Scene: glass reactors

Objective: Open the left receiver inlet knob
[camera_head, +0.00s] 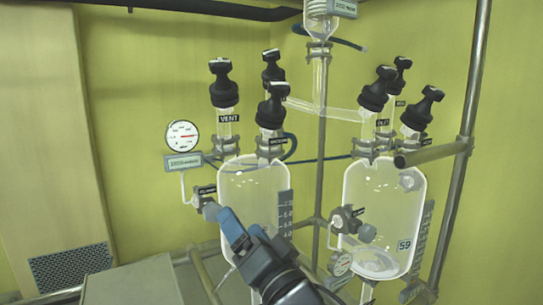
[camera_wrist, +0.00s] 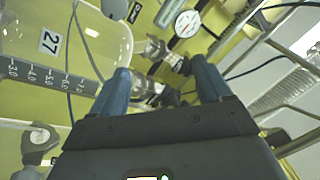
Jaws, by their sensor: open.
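The left receiver (camera_head: 250,185) is a clear glass vessel with several black knobs on top. One is labelled VENT (camera_head: 223,82). A second black knob (camera_head: 272,66) stands at the back and a third (camera_head: 273,104) at the front right; I cannot read which is the inlet. My gripper (camera_head: 232,222), with blue fingers, is in front of the vessel's lower part, below these top knobs. In the wrist view my gripper (camera_wrist: 162,82) is open, with a metal clamp fitting and dark knob (camera_wrist: 178,64) seen beyond and between the fingers, apparently untouched.
A pressure gauge (camera_head: 182,135) hangs left of the left receiver. The right receiver (camera_head: 385,205) has its own black knobs. Metal frame poles (camera_head: 465,120) and a glass centre column (camera_head: 319,80) stand close by.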

